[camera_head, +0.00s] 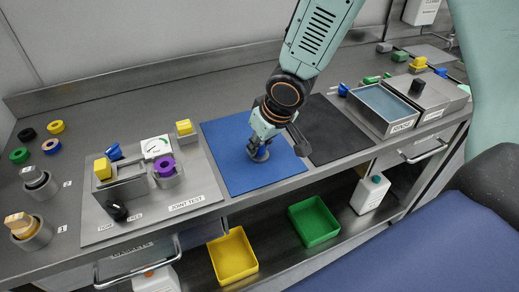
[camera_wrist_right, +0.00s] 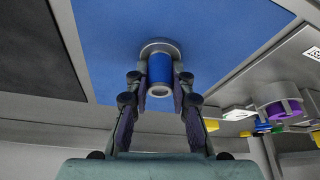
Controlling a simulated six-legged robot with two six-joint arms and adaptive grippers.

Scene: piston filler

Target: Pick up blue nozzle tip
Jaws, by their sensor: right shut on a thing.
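The blue nozzle tip (camera_wrist_right: 160,72) is a short cylinder with a blue band, a grey end ring and a wider grey flange. In the right wrist view it sits between the two fingers of my right gripper (camera_wrist_right: 158,100), which are shut on its sides. In the head view my right gripper (camera_head: 258,147) points down over the blue mat (camera_head: 225,165), and the grey flange (camera_head: 260,156) shows at the fingertips, at or just above the mat. The gripper mostly hides the nozzle's blue part there. My left gripper is not in view.
A fixture with a purple ring (camera_head: 164,166) stands left of the mat. A black mat (camera_head: 340,128) and a grey rinse basin (camera_head: 378,102) lie to the right. Yellow (camera_head: 233,256) and green (camera_head: 314,222) trays sit on the shelf below. The mat around the gripper is clear.

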